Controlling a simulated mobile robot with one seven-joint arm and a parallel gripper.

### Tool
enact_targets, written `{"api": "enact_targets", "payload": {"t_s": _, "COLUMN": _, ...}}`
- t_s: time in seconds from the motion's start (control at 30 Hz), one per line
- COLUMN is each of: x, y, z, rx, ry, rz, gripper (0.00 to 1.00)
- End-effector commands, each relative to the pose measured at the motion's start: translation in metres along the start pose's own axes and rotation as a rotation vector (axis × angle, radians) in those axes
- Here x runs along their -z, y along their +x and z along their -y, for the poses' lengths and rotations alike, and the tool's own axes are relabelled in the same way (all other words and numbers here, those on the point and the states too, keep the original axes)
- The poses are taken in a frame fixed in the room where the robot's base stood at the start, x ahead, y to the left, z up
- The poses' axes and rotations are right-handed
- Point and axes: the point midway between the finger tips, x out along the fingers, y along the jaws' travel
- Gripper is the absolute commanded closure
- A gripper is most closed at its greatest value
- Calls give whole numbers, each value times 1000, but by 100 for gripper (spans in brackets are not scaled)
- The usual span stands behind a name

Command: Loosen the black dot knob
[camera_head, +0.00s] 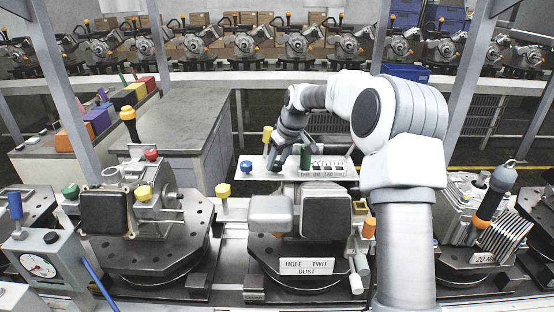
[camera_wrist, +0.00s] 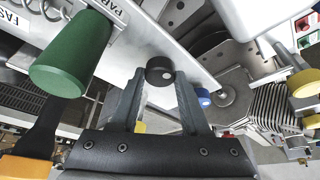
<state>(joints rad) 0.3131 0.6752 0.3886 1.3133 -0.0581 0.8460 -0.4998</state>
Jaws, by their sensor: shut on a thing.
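In the wrist view, a round black knob with a pale dot (camera_wrist: 160,70) sits between my two fingertips, against a white panel. My gripper (camera_wrist: 158,80) is shut on this knob. In the head view my gripper (camera_head: 277,163) reaches down at the white panel (camera_head: 345,172) behind the middle fixture.
A green handle (camera_wrist: 75,62) hangs close to the left of my gripper in the wrist view. A blue knob (camera_wrist: 203,97) is just right of it. In the head view, a yellow-topped handle (camera_head: 267,136) stands beside my gripper, and the middle fixture (camera_head: 324,205) stands in front.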

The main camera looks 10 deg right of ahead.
Motion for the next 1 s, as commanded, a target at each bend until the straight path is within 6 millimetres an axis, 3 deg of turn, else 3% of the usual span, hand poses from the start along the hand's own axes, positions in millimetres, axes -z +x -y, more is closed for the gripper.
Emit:
{"api": "enact_targets", "payload": {"t_s": 0.3, "x": 1, "y": -1, "z": -1, "rx": 38, "ry": -95, "rz": -3, "gripper": 100}}
{"api": "enact_targets", "payload": {"t_s": 0.8, "x": 1, "y": -1, "z": -1, "rx": 43, "ry": -112, "rz": -1, "gripper": 100}}
{"api": "enact_targets", "payload": {"t_s": 0.83, "x": 1, "y": -1, "z": -1, "rx": 43, "ry": -112, "rz": -1, "gripper": 51}}
{"api": "enact_targets", "payload": {"t_s": 1.0, "x": 0, "y": -1, "z": -1, "rx": 44, "ry": -111, "rz": -1, "gripper": 24}}
